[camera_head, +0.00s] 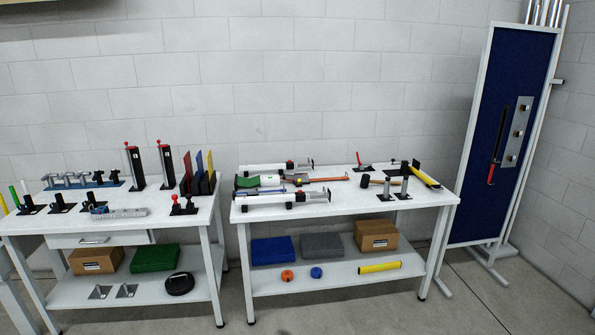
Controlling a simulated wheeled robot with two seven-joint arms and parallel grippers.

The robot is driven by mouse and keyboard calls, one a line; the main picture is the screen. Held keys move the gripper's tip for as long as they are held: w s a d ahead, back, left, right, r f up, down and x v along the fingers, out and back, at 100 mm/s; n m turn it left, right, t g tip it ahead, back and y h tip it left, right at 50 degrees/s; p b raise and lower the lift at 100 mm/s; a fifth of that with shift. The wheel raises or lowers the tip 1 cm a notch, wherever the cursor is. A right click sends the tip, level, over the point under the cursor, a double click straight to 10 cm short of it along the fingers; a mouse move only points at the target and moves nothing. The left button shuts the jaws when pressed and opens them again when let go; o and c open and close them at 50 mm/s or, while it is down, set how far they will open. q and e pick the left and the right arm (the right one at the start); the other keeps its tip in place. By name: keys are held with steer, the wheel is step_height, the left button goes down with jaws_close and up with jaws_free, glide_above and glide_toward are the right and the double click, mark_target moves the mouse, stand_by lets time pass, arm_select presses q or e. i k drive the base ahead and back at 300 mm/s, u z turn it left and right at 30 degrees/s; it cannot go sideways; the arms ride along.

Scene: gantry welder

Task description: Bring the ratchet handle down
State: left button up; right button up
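Neither of my grippers is in view. I cannot tell for certain which part is the ratchet handle. One red handle (491,174) is at the lower end of a dark upright bar or slot on the tall blue panel (487,110) at the right. A grey plate (515,132) with several round knobs is beside it. A small red lever (363,163) stands on the right table near its back.
The left table (130,192) holds clamps, tall black posts and coloured plates. The right table (345,208) holds white rail-like devices, a hammer (377,181) and a yellow-handled tool (427,178). Boxes sit on the lower shelves. Floor is clear in front and between the right table and panel.

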mark_target(284, 176)
steer(key=i, duration=1.9)
steer(key=u, duration=0.5)
